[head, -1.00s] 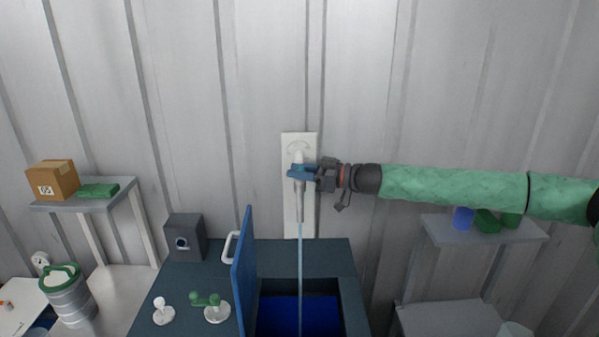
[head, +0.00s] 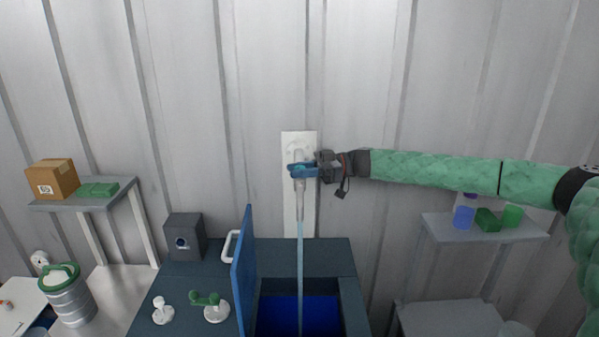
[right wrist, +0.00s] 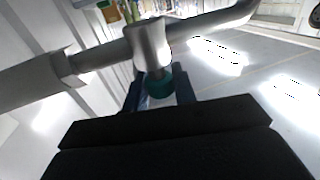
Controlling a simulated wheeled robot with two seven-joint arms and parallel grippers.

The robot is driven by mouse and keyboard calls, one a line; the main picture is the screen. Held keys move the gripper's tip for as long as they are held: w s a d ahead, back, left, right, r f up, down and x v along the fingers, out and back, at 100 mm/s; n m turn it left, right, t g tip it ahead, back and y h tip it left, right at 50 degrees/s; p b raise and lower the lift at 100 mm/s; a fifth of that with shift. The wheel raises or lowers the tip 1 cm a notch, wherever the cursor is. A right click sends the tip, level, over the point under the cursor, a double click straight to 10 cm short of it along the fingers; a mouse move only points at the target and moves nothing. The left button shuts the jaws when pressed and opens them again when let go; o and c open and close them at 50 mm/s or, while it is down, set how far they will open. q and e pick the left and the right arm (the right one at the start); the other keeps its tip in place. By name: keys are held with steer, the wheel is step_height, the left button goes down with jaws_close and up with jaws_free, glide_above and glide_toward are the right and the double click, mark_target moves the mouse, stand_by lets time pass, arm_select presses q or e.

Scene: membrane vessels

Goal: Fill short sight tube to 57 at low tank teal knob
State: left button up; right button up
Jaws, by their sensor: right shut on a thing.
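The teal knob (right wrist: 160,84) sits on a pale metal valve (right wrist: 150,45) in the right wrist view. In the head view the valve's spout (head: 300,201) hangs down in front of a white wall plate (head: 290,224). My right gripper (head: 303,171) is shut on the knob, its blue fingers around it. A thin pale blue stream (head: 300,260) runs straight down from the spout into the open dark tank (head: 354,305), whose inside shows blue. I cannot make out a sight tube or its scale. My left gripper is not in view.
The tank's blue lid (head: 243,275) stands upright left of the opening. A green-handled fitting (head: 210,304) and a white one (head: 162,311) are on the left of the top. A left shelf (head: 75,204) holds a cardboard box; a right shelf (head: 480,230) holds blue and green items.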

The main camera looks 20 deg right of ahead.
steer(key=shift+n+g+b, duration=0.6)
steer(key=shift+n+g, duration=0.9)
steer(key=shift+g, duration=0.8)
steer(key=shift+h, duration=0.3)
steer(key=o, duration=1)
